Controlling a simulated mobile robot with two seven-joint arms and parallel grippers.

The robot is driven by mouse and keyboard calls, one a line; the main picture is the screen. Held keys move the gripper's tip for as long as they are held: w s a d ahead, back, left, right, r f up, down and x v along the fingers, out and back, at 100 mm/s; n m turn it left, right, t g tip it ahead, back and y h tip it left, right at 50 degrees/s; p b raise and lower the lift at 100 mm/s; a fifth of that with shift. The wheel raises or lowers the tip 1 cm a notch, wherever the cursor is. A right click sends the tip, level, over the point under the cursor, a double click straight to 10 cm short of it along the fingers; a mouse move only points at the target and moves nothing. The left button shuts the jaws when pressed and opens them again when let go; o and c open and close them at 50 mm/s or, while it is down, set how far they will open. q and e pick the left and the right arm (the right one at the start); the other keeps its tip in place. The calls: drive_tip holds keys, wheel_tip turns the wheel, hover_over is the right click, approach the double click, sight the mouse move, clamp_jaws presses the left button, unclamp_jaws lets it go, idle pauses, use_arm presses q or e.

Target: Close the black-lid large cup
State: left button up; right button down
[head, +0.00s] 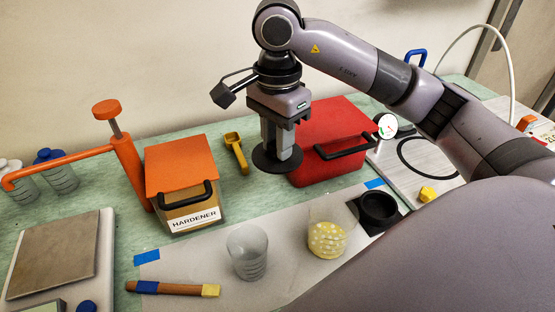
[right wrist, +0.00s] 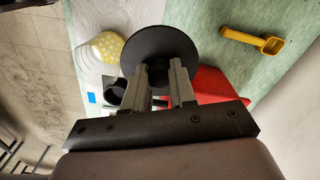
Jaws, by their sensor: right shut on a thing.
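My right gripper (head: 281,143) is shut on a round black lid (head: 268,164) and holds it flat, raised above the table, in front of the red case. In the right wrist view, the fingers (right wrist: 164,82) grip the lid (right wrist: 160,48) at its middle. A clear open cup with yellow contents (head: 327,236) stands on the white sheet, right of and nearer than the lid; it partly shows in the right wrist view (right wrist: 103,47). A clear cup (head: 247,256) that looks empty stands left of it. My left gripper is not in view.
A black round container (head: 378,209) sits right of the yellow-filled cup. The red case (head: 335,140) is behind the lid. A hardener box (head: 182,180), yellow scoop (head: 236,150), scale (head: 58,258) and brush (head: 172,289) are left. The white sheet (head: 190,262) has free room.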

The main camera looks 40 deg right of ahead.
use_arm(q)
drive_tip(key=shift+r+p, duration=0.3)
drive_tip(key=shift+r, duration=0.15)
use_arm(e)
drive_tip(key=shift+r, duration=2.1)
